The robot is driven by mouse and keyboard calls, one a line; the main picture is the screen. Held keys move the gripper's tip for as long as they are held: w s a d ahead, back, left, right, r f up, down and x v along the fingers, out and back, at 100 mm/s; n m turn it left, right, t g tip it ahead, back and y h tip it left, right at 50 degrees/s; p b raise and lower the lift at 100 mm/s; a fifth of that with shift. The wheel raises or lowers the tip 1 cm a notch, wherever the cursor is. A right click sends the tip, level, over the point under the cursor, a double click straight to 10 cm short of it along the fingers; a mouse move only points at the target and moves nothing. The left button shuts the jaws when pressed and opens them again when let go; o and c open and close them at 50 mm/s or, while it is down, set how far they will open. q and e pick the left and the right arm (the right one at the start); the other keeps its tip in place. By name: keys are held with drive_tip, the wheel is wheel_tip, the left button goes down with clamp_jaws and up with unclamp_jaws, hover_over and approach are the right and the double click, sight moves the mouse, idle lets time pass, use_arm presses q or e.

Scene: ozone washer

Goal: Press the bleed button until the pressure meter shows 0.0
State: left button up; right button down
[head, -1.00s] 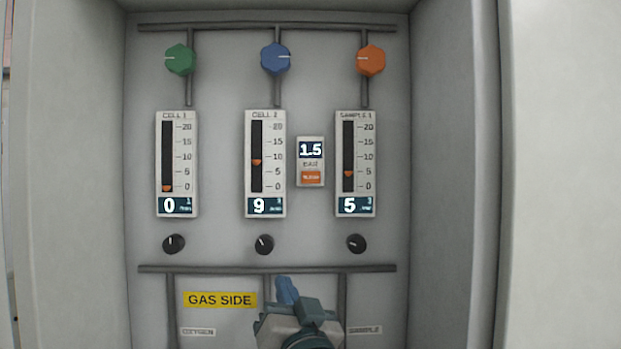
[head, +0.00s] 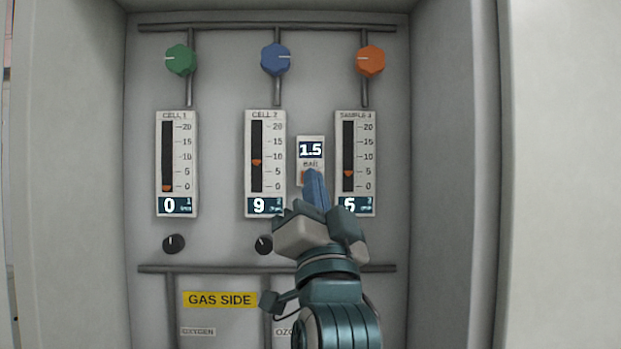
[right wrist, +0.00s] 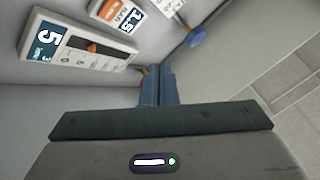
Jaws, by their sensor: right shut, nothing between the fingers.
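The pressure meter (head: 311,150) is a small white panel between the CELL 2 and SAMPLE columns and reads 1.5 BAR. It also shows turned in the right wrist view (right wrist: 128,19). The orange bleed button (head: 303,178) is below the reading; only its left edge shows past my fingers. My right gripper (head: 313,176) is shut and empty, its blue fingertips overlapping the button in the head view. In the right wrist view its fingers (right wrist: 158,75) point toward the panel wall. I cannot tell whether they touch the button. My left gripper is not in view.
The CELL 1 gauge (head: 176,150) reads 0, the CELL 2 gauge (head: 265,150) reads 9, and the SAMPLE gauge (head: 355,140) is right of the meter. Green (head: 180,60), blue (head: 275,60) and orange (head: 370,61) knobs sit above. Cabinet side walls flank the panel.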

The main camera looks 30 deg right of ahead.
drive_tip(key=w+d+b, duration=0.2)
drive_tip(key=w+d, duration=0.2)
drive_tip(key=w, duration=0.3)
drive_tip(key=shift+w+d, duration=0.2)
drive_tip(key=shift+d, duration=0.05)
drive_tip(key=shift+b, duration=0.3)
idle(1.7)
drive_tip(key=shift+w+d, duration=0.25)
drive_tip(key=shift+w, duration=0.1)
drive_tip(key=shift+w+d+b, duration=0.15)
drive_tip(key=shift+w+b, duration=0.15)
drive_tip(key=shift+b, duration=0.05)
idle(0.7)
drive_tip(key=shift+s, duration=0.1)
drive_tip(key=shift+s+a, duration=0.4)
drive_tip(key=shift+s, duration=0.15)
